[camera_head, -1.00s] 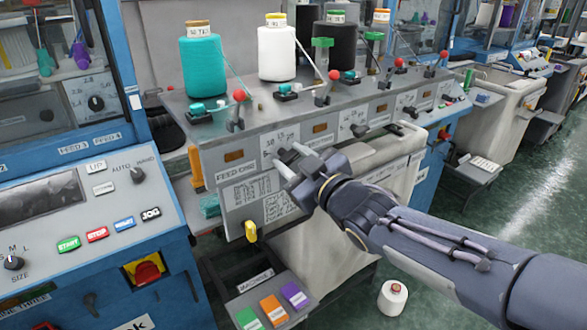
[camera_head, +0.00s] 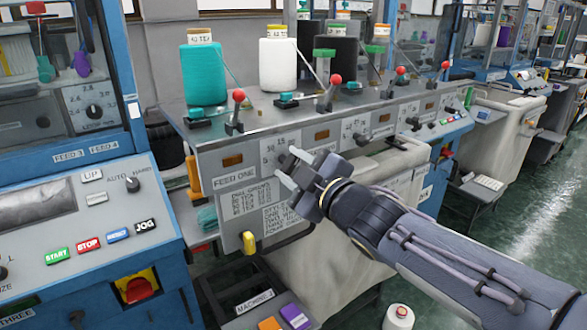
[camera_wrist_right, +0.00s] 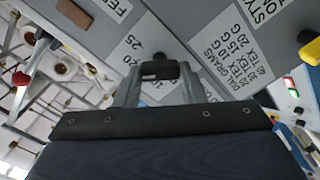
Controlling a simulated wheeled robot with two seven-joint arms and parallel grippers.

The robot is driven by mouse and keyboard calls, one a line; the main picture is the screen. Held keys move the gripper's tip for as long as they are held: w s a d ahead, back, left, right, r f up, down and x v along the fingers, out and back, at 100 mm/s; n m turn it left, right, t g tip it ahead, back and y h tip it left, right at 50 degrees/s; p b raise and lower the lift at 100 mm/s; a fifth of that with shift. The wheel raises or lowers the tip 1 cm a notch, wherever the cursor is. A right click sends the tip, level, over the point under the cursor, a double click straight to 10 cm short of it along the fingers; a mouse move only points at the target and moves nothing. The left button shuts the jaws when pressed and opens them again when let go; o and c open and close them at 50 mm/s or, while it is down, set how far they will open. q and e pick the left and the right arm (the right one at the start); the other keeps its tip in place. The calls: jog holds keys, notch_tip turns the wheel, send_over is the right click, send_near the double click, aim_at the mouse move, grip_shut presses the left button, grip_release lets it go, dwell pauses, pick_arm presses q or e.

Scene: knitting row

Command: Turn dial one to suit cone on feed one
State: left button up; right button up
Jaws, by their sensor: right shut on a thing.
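A teal cone (camera_head: 204,75) with a tan labelled top stands at the left end of the grey feed unit, above the FEED ONE label (camera_head: 235,179). Its tex label is too small to read surely. My right gripper (camera_head: 287,167) is at the front panel beside that label. In the right wrist view its two fingers (camera_wrist_right: 157,82) are shut on the dark knob of dial one (camera_wrist_right: 158,70). The white scale plate (camera_wrist_right: 128,48) shows beside the knob. The dial's pointer is hidden. A printed dial card (camera_head: 255,205) is below the label. My left gripper is not in view.
A white cone (camera_head: 278,65) and a black cone (camera_head: 335,60) stand farther along the unit. Red-ball levers (camera_head: 238,97) stick up along its front edge. A blue machine with a button panel (camera_head: 95,220) is at left. A small white cone (camera_head: 398,317) is on the floor.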

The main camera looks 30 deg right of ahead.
jog(key=o, duration=1)
jog(key=s+p, duration=0.1)
jog(key=s, duration=0.1)
jog(key=s+p, duration=0.1)
jog(key=s, duration=0.2)
jog(key=s+p, duration=0.1)
jog(key=s, duration=0.1)
jog(key=shift+s+d, duration=0.25)
jog(key=shift+s, duration=0.15)
